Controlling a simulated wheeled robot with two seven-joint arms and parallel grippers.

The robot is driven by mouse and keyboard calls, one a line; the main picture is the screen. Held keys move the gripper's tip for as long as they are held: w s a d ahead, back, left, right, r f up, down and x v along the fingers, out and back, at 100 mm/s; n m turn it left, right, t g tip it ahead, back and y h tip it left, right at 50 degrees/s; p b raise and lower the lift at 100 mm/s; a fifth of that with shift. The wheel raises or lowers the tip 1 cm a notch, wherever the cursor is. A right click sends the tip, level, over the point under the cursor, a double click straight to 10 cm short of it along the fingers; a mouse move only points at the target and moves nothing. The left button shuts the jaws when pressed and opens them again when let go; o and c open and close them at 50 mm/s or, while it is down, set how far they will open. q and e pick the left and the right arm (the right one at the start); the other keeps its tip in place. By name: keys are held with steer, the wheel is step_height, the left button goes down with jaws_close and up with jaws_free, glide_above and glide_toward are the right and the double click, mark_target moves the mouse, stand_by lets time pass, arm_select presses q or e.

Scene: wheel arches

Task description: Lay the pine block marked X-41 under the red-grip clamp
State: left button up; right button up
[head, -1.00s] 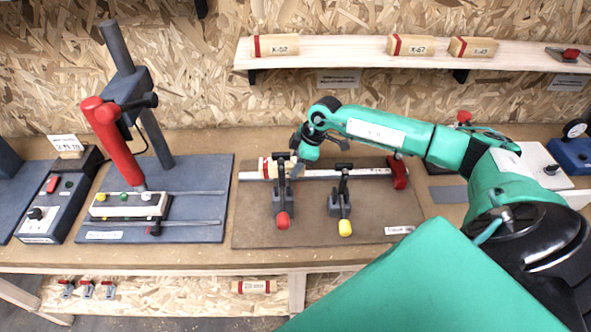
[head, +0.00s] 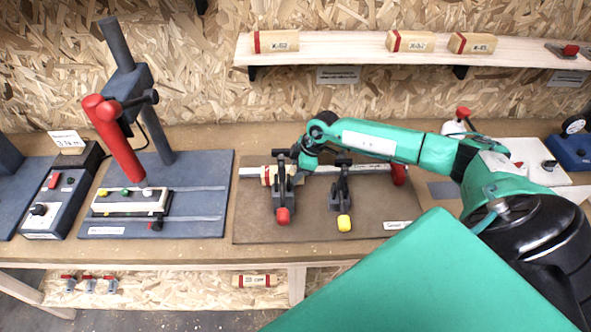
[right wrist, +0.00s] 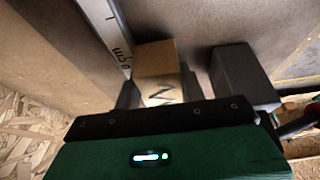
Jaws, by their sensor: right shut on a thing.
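A pine block (head: 266,175) with a red band lies in front of the measuring rail, at the left side of the red-grip clamp (head: 283,192). The clamp partly hides it, so I cannot tell if it is under the arm. My right gripper (head: 294,172) is shut on the block, its fingers mostly hidden behind the clamp. In the right wrist view the block (right wrist: 157,62) sits between the two fingers, with a dark mark only partly readable. A grey clamp part (right wrist: 243,72) stands close beside it. My left gripper is out of view.
A yellow-grip clamp (head: 343,197) stands just right on the same brown board (head: 313,228). The rail (head: 330,169) runs behind, with a red stop (head: 399,173). Other blocks (head: 410,41) lie on the upper shelf. A red-handled press (head: 118,140) stands at left.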

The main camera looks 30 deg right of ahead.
steer(key=o, duration=1)
steer(key=shift+f, duration=0.1)
steer(key=shift+o, duration=0.2)
steer(key=shift+r, duration=0.4)
steer(key=b+v, duration=0.4)
steer(key=v, duration=0.8)
steer(key=shift+r, duration=0.3)
steer(key=shift+a+f, duration=0.1)
steer(key=shift+a, duration=0.05)
